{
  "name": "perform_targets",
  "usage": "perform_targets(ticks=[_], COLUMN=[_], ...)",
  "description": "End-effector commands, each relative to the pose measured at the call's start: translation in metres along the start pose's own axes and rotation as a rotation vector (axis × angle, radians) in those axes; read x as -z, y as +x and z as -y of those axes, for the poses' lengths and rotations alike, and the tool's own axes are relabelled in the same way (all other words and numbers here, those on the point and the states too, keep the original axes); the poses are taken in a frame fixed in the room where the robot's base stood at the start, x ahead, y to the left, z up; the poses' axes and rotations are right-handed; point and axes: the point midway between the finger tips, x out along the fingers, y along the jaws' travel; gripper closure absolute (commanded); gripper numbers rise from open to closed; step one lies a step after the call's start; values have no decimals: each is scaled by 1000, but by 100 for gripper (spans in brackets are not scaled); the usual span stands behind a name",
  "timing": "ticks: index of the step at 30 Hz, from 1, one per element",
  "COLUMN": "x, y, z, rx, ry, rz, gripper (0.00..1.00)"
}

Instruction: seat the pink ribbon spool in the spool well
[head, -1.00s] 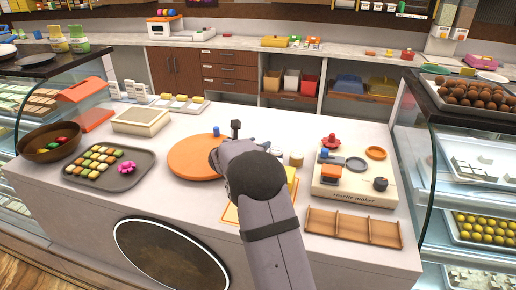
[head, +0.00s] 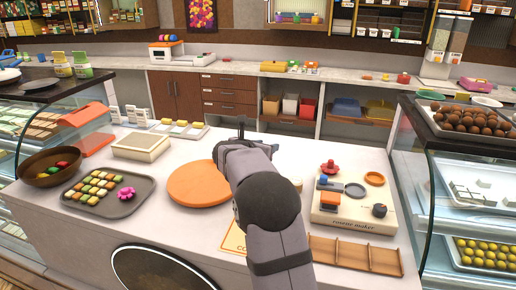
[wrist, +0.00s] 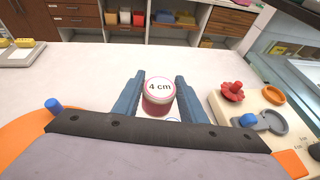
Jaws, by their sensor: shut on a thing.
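A pinkish-red spool (wrist: 158,104) with a white top marked "4 cm" sits upright between the two dark blue fingers of my gripper (wrist: 158,100) in the wrist view. My gripper is shut on it. Whether its base touches the counter cannot be told. In the head view my arm hides the spool and fingers. The cream rosette maker (head: 330,211) stands to the right of my gripper. It bears an orange ring (head: 374,178), a grey ring (head: 355,189), a red knob (head: 330,168) and a blue knob (wrist: 248,120). Which part is the spool well is unclear.
An orange round board (head: 190,185) lies left of my arm, with a blue peg (wrist: 54,105) near it. A tray of sweets (head: 85,208) is farther left. A wooden divided tray (head: 350,254) lies in front of the rosette maker. The counter beyond my gripper is clear.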

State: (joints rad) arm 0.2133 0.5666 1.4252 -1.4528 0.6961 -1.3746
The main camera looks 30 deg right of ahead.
Motion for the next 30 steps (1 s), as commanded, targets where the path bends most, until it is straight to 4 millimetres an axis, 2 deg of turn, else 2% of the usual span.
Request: perform_targets(ticks=[1, 5, 11, 18, 24, 30], x=[-10, -25, -43, -53, -58, -57], y=[4, 20, 46, 67, 74, 79], z=[14, 54, 135, 240, 324, 383], rx=[22, 84, 205, 345, 423, 450], ry=[8, 32, 81, 139, 172, 184], rz=[0, -1, -3, -3, -3, -3], gripper=[84, 84, 84, 84, 84, 84])
